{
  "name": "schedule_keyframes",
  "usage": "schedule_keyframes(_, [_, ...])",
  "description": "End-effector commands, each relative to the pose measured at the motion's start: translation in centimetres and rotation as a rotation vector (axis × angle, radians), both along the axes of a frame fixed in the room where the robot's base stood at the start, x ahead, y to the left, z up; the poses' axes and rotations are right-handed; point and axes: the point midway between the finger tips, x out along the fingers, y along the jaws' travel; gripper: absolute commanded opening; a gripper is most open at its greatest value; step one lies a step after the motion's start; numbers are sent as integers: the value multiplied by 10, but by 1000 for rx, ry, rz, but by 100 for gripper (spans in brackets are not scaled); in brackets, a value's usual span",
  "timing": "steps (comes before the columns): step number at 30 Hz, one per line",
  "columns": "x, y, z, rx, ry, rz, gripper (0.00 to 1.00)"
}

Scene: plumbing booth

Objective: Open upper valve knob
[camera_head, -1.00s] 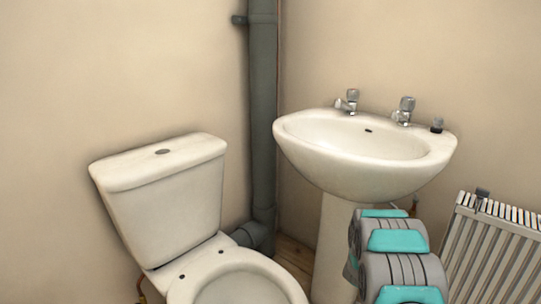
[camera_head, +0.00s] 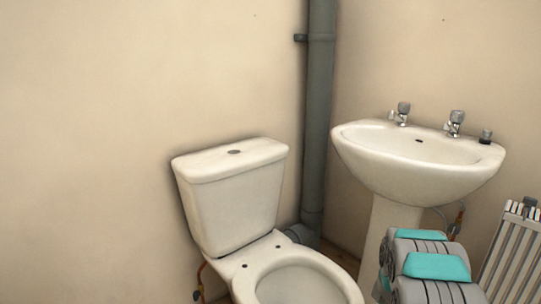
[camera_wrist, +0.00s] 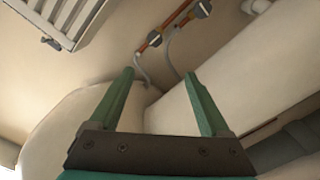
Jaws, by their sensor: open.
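In the wrist view, copper pipework runs along the wall at the top. It carries two small valve-like fittings, a lower one (camera_wrist: 155,38) and a higher one (camera_wrist: 202,9); I cannot tell which is the upper valve knob. Grey hoses hang from them. My gripper (camera_wrist: 158,76) shows two green fingers spread apart with nothing between them. The fingertips appear below the fittings in the picture and apart from them. In the head view, a bit of copper pipe (camera_head: 458,219) shows beneath the basin, and my gripper is out of sight.
A white basin (camera_head: 415,160) with two taps stands on a pedestal (camera_head: 378,235). A toilet (camera_head: 235,200) and grey soil pipe (camera_head: 318,120) are to its left. A radiator (camera_head: 510,250) is at right; it also shows in the wrist view (camera_wrist: 70,15). White ceramic surfaces flank my fingers.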

Motion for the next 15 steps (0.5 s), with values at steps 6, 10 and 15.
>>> schedule_keyframes(6, [7, 19, 5, 81, 16, 40, 81])
schedule_keyframes(10, [11, 35, 10, 147, 30, 71, 81])
schedule_keyframes(15, [13, 66, 16, 264, 66, 124, 81])
